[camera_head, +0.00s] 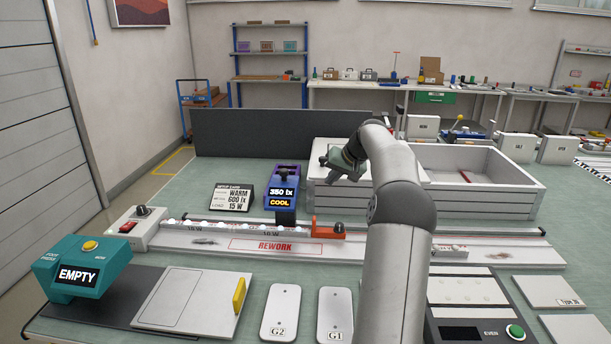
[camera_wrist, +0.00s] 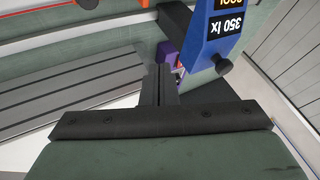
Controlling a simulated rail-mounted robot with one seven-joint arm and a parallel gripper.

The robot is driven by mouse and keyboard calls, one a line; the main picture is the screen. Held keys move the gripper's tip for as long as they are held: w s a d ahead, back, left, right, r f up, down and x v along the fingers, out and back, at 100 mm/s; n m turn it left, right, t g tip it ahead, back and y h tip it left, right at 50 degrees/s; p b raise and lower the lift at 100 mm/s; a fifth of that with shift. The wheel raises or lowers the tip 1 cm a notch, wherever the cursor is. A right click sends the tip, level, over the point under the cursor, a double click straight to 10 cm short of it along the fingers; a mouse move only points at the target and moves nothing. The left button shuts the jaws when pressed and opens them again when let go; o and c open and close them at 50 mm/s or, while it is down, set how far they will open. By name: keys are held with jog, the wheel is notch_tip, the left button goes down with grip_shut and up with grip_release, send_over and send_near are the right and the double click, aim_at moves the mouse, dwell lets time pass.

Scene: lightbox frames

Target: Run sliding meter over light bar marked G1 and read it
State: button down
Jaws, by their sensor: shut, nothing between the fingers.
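The blue sliding meter (camera_head: 284,188) stands over the rail behind the row of lit bulbs; its displays read "350 lx" and "COOL". The light bar (camera_head: 232,229) on the rail is marked 18 W. The plate labelled G1 (camera_head: 335,312) lies at the front beside my arm, right of the plate labelled G2 (camera_head: 281,312). My gripper (camera_head: 326,162) is shut and empty, to the right of the meter and apart from it, in front of the white crate. In the wrist view, my shut fingers (camera_wrist: 160,84) point toward the meter (camera_wrist: 213,35), which appears upside down.
A setup card (camera_head: 232,198) reads WARM, 600 lx, 15 W. An orange block (camera_head: 327,231) sits on the rail right of the meter. A teal box (camera_head: 82,270) shows "EMPTY". A slatted crate (camera_head: 480,190) stands behind my arm. A green button (camera_head: 515,332) is front right.

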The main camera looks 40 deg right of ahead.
jog(key=w+a+f+p, duration=0.3)
jog(key=w+f, duration=0.5)
jog(key=shift+w+a, duration=0.2)
jog(key=shift+a, duration=0.2)
